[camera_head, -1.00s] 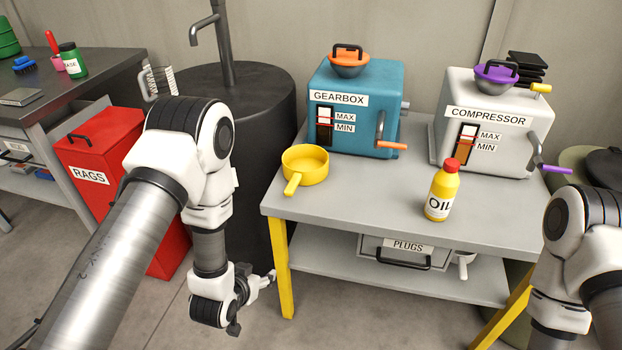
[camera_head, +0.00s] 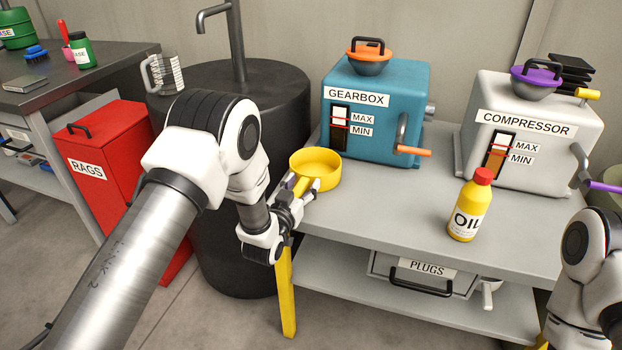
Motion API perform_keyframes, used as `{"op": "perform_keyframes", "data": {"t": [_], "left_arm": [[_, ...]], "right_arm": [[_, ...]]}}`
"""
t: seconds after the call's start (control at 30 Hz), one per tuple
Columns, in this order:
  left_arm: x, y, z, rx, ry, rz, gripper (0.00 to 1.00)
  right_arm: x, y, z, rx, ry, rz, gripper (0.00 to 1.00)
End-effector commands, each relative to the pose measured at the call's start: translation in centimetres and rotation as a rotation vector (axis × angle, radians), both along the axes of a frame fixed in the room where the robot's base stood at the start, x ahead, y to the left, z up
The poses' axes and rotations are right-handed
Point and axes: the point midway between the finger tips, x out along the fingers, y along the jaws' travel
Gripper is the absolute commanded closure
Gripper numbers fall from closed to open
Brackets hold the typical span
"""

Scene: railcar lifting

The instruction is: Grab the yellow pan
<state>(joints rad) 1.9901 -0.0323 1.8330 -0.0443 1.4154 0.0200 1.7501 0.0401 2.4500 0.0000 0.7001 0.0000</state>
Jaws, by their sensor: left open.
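The yellow pan (camera_head: 318,163) stands upright on the grey table at its left corner, with its handle pointing toward the front left. My left gripper (camera_head: 302,187) is at the handle, with its open fingers on either side of it. The gripper covers part of the handle, and I cannot tell whether the fingers touch it. My right arm shows at the right edge, but its gripper is out of view.
The grey table (camera_head: 400,220) also holds the gearbox (camera_head: 385,105), the compressor (camera_head: 530,140) and an oil bottle (camera_head: 469,207). A black barrel (camera_head: 225,265) stands left of the table, beside a red rags bin (camera_head: 115,185). The tabletop right of the pan is clear.

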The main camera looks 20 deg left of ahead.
Motion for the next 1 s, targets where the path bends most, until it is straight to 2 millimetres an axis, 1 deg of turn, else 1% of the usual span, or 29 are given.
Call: {"op": "perform_keyframes", "data": {"t": [0.07,0.17,0.2,0.23,0.57,0.67,0.77,0.97,1.0], "left_arm": [[0.0,0.0,0.0,0.0,0.0,0.0,0.44],[-0.1,0.0,0.0,0.0,0.0,0.0,0.76],[0.0,0.0,0.0,0.0,0.001,0.0,0.9],[-0.1,0.0,0.0,0.0,0.001,0.0,1.0],[-0.1,0.0,0.0,0.0,0.0,0.0,1.0],[-0.1,0.0,0.3,0.0,0.0,0.0,1.0],[-0.1,0.0,1.1,0.0,0.0,0.0,1.0],[-0.1,0.0,3.7,0.0,-0.002,0.0,1.0],[-0.6,0.2,3.7,0.0,0.003,0.001,1.0]], "right_arm": [[0.0,0.0,0.0,0.0,0.0,0.0,0.6],[0.0,0.0,0.0,0.0,0.0,0.0,0.6],[0.0,0.0,0.0,0.0,0.0,0.0,0.6],[0.0,0.0,0.0,0.0,0.0,0.0,0.6],[0.0,0.0,0.0,0.0,0.0,0.0,0.6],[0.0,0.0,0.1,0.0,0.0,0.0,0.6],[0.0,0.0,0.2,0.0,0.0,0.0,0.6],[0.0,0.0,0.7,0.0,0.0,0.0,0.6],[0.0,0.0,0.6,0.0,0.0,0.0,0.6]]}}
